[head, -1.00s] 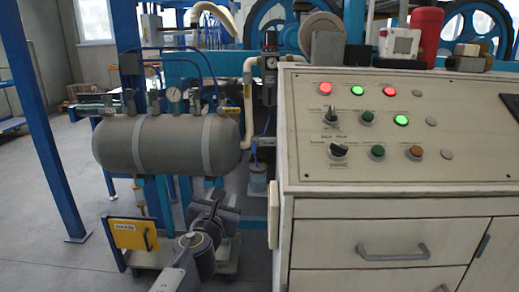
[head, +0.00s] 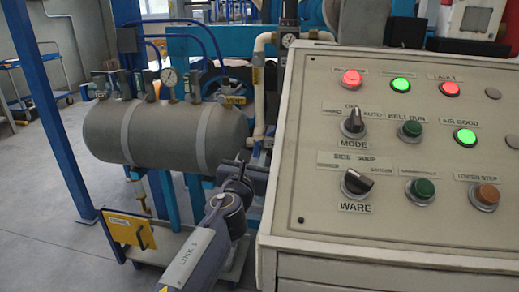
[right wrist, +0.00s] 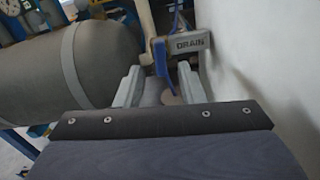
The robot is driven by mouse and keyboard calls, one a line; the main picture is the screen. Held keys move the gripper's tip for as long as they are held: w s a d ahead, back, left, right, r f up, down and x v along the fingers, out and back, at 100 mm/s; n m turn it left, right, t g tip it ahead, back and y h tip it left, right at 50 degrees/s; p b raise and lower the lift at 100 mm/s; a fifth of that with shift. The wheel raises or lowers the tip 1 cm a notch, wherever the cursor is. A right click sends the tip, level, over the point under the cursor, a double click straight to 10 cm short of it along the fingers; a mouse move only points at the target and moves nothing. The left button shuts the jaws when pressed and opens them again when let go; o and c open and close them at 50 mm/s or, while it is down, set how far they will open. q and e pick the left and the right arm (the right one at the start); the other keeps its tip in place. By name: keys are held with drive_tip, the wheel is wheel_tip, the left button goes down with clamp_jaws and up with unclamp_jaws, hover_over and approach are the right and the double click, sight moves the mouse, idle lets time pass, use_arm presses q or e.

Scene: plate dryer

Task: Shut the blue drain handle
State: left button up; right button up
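The blue drain handle (right wrist: 161,57) hangs downward beside a grey tag reading DRAIN (right wrist: 188,43) in the right wrist view. My right gripper (right wrist: 160,82) is open, with one finger on each side of the handle's lower end in the picture. I cannot tell whether either finger touches it. In the head view my right gripper (head: 250,168) is beside the right end of the grey tank, near the control cabinet's left side. The handle cannot be made out there. My left gripper is not in view.
The grey tank (head: 165,138) lies left of my right gripper; its curved side also shows in the right wrist view (right wrist: 38,70). The control cabinet (head: 300,185) stands close on the right.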

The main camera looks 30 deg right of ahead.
sight(257, 149)
drive_tip(key=x, duration=0.5)
drive_tip(key=shift+w+d+b, duration=0.2)
drive_tip(key=shift+b, duration=0.2)
clamp_jaws()
drive_tip(key=shift+f+m+b, duration=0.2)
drive_tip(key=shift+m+b, duration=0.2)
drive_tip(key=shift+m, duration=0.5)
drive_tip(key=m, duration=0.2)
drive_tip(key=shift+s+r+m, duration=0.1)
drive_tip(key=shift+m, duration=0.2)
unclamp_jaws()
